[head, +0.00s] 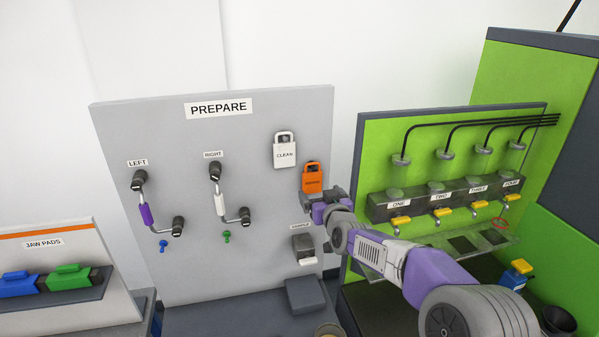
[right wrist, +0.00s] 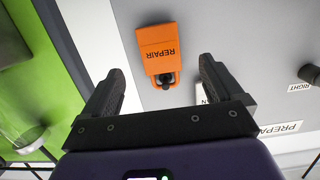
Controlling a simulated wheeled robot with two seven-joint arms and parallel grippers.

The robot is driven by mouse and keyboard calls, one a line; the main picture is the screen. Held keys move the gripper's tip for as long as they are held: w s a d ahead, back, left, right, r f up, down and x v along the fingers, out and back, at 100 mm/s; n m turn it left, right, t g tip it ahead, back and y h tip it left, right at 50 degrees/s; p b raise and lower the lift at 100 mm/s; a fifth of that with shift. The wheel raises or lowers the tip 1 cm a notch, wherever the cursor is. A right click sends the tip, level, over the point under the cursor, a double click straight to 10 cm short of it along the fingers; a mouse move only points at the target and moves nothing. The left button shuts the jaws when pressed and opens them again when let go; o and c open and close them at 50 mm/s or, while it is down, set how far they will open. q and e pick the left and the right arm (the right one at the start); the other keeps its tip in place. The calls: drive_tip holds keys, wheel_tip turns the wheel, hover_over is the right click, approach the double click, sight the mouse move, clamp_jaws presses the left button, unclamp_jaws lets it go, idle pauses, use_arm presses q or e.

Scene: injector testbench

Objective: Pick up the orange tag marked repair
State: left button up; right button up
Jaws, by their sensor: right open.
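The orange tag (head: 312,180) hangs on the grey PREPARE panel, below and right of the white CLEAN tag (head: 285,152). In the right wrist view the orange tag (right wrist: 160,52) reads REPAIR, upside down, with a dark peg at its hanging end. My right gripper (head: 311,201) is just below the orange tag in the head view. In the right wrist view my right gripper (right wrist: 160,78) is open and empty, its two dark fingers apart, with the tag beyond and between them. The fingers do not appear to touch the tag. My left gripper is not in view.
The green testbench (head: 450,150) with several numbered stations stands to the right. Jaw pads (head: 68,277) sit at lower left.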

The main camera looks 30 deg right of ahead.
sight(313, 181)
drive_tip(key=x, duration=0.1)
drive_tip(key=p+x, duration=0.1)
drive_tip(key=x, duration=0.1)
drive_tip(key=p+x, duration=0.1)
drive_tip(key=x, duration=0.1)
drive_tip(key=shift+d+r, duration=0.1)
drive_tip(key=shift+r, duration=0.25)
drive_tip(key=shift+w+d+f, duration=0.1)
drive_tip(key=shift+w+f, duration=0.05)
drive_tip(key=shift+w, duration=0.45)
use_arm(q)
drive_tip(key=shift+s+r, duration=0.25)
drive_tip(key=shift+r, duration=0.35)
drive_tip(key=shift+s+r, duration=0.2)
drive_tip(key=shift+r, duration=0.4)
use_arm(e)
drive_tip(key=shift+c, duration=0.4)
drive_tip(key=c, duration=1)
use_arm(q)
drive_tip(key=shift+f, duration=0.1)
use_arm(e)
drive_tip(key=shift+c, duration=0.2)
